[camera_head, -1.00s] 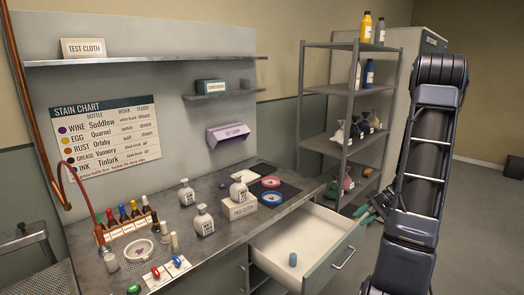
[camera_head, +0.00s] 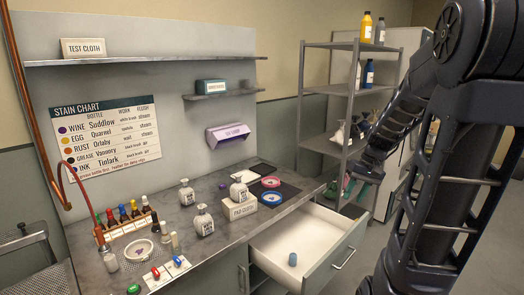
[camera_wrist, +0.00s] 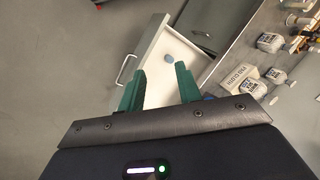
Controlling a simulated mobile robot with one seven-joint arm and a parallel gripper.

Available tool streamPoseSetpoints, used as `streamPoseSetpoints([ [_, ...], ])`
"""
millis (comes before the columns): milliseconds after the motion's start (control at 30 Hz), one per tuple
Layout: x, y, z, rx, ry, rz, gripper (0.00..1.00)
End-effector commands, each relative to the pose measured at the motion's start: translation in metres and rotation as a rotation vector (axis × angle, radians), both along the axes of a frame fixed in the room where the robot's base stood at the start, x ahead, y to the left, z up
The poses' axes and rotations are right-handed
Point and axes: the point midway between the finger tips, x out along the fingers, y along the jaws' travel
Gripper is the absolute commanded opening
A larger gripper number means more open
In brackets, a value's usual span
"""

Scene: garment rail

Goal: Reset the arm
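My gripper (camera_wrist: 160,82) shows in the wrist view with its two green fingers spread apart and nothing between them. Beyond the fingertips is the open drawer, well below the gripper. The open white drawer (camera_head: 326,234) juts out from the counter and holds a small blue-grey cylinder (camera_head: 293,259). The cylinder also shows in the wrist view (camera_wrist: 169,57).
The counter (camera_head: 225,190) holds white bottles, a pad cloth box (camera_head: 243,201), pink and blue round dishes, and a rack of coloured vials (camera_head: 127,225). A metal shelf rack (camera_head: 346,88) with bottles stands behind my arm. The floor in front of the drawer is clear in the wrist view.

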Motion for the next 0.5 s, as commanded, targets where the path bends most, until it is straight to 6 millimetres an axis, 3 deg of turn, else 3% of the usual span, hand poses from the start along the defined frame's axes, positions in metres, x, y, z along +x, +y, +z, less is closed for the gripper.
streamPoseSetpoints([
  [500, -0.069, 0.024, 0.056, -0.218, -0.237, -0.03, 0.34],
])
